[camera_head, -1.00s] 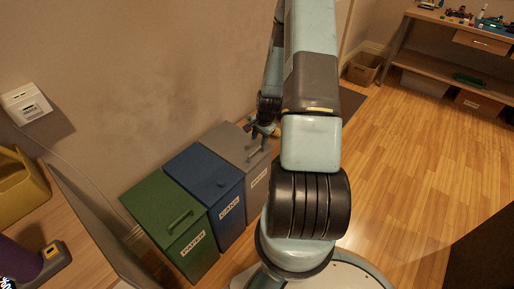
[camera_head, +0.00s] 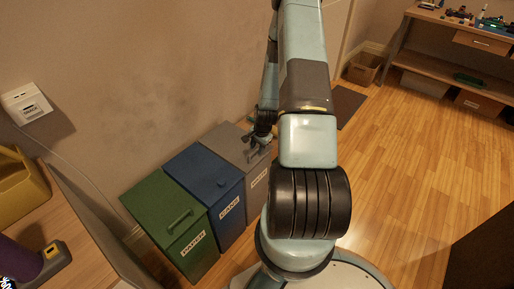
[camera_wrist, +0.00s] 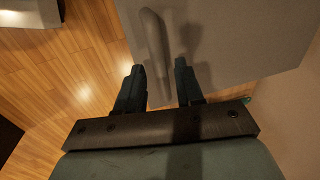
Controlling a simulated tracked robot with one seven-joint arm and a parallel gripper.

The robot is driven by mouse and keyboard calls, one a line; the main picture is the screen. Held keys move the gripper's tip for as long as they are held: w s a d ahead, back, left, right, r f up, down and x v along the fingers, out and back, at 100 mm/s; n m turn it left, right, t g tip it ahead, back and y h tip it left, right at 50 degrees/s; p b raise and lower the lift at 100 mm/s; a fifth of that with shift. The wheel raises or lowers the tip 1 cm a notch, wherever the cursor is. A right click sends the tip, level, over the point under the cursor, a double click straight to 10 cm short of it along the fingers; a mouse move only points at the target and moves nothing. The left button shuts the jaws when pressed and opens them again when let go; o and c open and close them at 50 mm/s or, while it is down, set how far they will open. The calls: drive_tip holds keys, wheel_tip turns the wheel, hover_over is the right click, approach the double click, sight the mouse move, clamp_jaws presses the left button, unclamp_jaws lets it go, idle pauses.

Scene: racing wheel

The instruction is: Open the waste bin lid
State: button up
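The grey waste bin (camera_head: 228,143) is the rightmost of three bins along the wall, with its lid down. A label on its front is too small to read surely. Its bar handle (camera_wrist: 155,45) shows on the lid in the wrist view. My gripper (camera_head: 256,146) is over this lid, close to the handle. In the wrist view the fingers of my gripper (camera_wrist: 159,72) are apart, with the near end of the handle lying between them in the picture. I cannot tell whether they touch it. My arm hides part of the bin's right side.
A blue cans bin (camera_head: 203,177) and a green paper bin (camera_head: 160,207) stand side by side left of the grey bin. A wooden table (camera_head: 75,240) is at the lower left. A shelf unit (camera_head: 455,55) stands at the back right. The wooden floor (camera_head: 410,160) between is clear.

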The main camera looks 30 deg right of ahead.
clamp_jaws()
idle(0.3)
drive_tip(key=shift+r, duration=0.15)
